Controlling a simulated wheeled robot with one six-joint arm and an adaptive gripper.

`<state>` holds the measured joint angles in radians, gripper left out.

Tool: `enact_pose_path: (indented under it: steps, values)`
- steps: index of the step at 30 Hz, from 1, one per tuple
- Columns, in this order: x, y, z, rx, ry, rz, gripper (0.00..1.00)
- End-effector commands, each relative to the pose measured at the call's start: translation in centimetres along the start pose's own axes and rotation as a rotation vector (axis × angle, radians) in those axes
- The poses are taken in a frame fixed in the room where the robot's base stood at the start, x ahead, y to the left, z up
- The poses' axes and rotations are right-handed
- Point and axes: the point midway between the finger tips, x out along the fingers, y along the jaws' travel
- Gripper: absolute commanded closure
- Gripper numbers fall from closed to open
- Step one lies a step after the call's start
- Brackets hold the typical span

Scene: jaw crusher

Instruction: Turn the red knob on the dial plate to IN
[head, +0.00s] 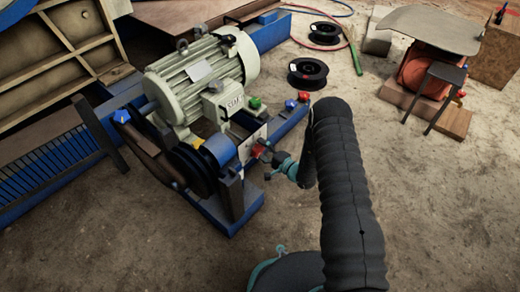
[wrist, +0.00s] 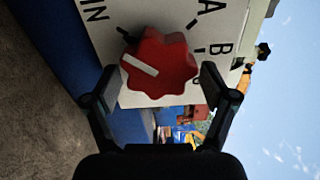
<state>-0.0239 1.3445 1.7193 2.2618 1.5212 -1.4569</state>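The red lobed knob (wrist: 172,62) sits on the white dial plate (wrist: 150,14) in the wrist view. Its white pointer line points left and slightly up, below the black tick nearest the letters IN at upper left. The letters A and B are at upper right, with another tick above the knob. My gripper (wrist: 160,82) is open, one finger on each side of the knob, with small gaps showing. In the head view the knob (head: 258,150) and plate (head: 246,148) are on the machine's near side, with my gripper (head: 268,158) at the knob, partly hiding it.
A grey-green motor (head: 203,75) stands behind the plate on a blue frame (head: 290,122). Green (head: 255,103) and red (head: 304,96) parts are nearby. Black spools (head: 307,72) lie on the floor behind. The ground in front is clear.

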Motion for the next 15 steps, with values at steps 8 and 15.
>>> enact_pose_path:
  steps: [8, 15]
  values:
    - [0.2, 0.0, 0.4, 0.001, -0.009, 0.001, 0.12]
    - [-1.8, 0.1, 0.3, 0.003, -0.007, 0.002, 0.12]
